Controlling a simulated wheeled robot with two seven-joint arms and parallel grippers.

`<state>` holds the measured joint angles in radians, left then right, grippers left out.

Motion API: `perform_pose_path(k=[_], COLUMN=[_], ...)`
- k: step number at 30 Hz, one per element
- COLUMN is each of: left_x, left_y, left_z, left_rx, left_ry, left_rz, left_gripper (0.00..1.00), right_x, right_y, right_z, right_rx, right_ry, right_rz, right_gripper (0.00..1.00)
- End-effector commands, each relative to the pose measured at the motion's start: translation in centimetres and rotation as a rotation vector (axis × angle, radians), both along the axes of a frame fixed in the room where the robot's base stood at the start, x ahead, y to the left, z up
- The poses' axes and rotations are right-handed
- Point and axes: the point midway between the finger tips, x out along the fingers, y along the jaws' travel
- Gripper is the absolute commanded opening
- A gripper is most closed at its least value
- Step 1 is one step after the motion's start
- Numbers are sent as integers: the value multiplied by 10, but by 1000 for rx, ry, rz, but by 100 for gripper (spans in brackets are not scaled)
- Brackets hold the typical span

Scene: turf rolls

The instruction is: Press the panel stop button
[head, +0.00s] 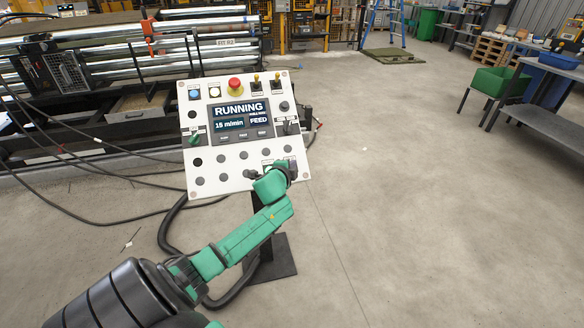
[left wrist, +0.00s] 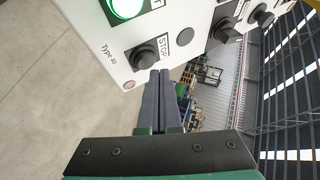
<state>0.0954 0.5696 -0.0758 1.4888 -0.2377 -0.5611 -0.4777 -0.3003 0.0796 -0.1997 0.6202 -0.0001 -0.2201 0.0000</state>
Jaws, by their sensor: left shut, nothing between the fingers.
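The white control panel (head: 205,165) stands tilted on a dark post, its screen reading RUNNING, 15 m/min and FEED. In the left wrist view the black round stop button (left wrist: 142,57) sits beside a label reading STOP (left wrist: 164,47). My left gripper (head: 282,168) is at the panel's lower right corner and hides part of it. In the left wrist view its fingers (left wrist: 160,73) are shut and empty, their tips close to the stop button's edge. I cannot tell whether they touch it. My right gripper is not in view.
A lit green button (left wrist: 127,7) is near the stop button. A red mushroom button (head: 235,84) and several knobs are on the panel. A roller machine (head: 110,60) stands behind, with cables on the floor. The floor to the right (head: 400,180) is clear.

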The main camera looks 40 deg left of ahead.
Motion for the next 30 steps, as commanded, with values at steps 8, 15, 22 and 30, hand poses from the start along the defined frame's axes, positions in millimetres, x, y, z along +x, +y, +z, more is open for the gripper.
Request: perform_pose_path(k=[8, 15, 22, 30], left_x=[0, 0, 2, 3], left_y=[0, 0, 2, 5], left_z=[0, 0, -4, -6], left_rx=[0, 0, 0, 0], left_ry=[0, 0, -1, 0], left_rz=[0, 0, -1, 0], left_gripper=[0, 0, 0, 0], right_x=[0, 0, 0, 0], right_y=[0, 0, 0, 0], right_z=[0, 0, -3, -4], right_rx=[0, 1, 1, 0], right_ry=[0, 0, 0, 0], right_rz=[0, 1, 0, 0], right_gripper=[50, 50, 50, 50])
